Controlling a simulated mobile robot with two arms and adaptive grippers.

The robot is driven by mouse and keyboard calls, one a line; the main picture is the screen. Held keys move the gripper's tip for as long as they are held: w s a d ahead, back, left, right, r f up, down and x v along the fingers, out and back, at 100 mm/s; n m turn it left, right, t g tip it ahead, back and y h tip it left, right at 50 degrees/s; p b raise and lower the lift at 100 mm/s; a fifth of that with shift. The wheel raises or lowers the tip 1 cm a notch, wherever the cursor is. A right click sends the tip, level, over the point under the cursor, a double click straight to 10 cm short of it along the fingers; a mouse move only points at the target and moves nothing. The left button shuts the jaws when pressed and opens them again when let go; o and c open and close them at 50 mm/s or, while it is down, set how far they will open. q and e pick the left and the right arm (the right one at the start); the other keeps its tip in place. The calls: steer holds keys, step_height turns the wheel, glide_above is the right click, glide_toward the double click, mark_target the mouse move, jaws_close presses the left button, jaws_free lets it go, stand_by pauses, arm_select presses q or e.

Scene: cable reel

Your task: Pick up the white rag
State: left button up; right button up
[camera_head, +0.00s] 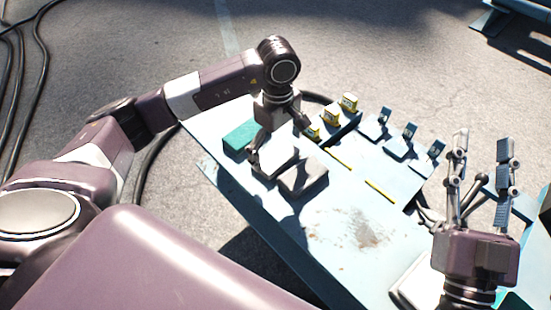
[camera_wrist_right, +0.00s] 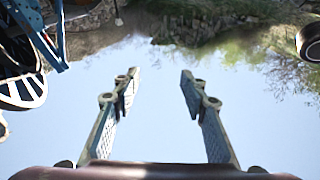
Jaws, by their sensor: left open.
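A pale folded block, which looks like the white rag (camera_head: 274,163), lies on the light blue table (camera_head: 335,222) in the head view. Its right part is in shadow. My left gripper (camera_head: 280,147) is open and points down over the rag, with one finger at its left side and the other at its far right. I cannot tell whether the fingers touch it. My right gripper (camera_head: 482,150) is open and empty at the right, fingers pointing up. It also shows open in the right wrist view (camera_wrist_right: 160,88).
A teal block (camera_head: 240,136) lies beside the rag at the left. Several yellow-and-black pieces (camera_head: 331,116) and blue-grey clips (camera_head: 402,143) stand along the far right side. Yellow strips (camera_head: 381,191) mark the table. The table's near middle is clear. Black cables lie on the ground.

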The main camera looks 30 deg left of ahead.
arm_select(q)
steer(key=shift+f, duration=0.95)
steer(key=c, duration=1)
steer(key=shift+c, duration=0.2)
arm_select(e)
steer(key=s+r+t, duration=0.1)
steer(key=r, duration=0.1)
steer(key=shift+s+r+t+y, duration=0.3)
steer(key=shift+s+r+t, duration=0.1)
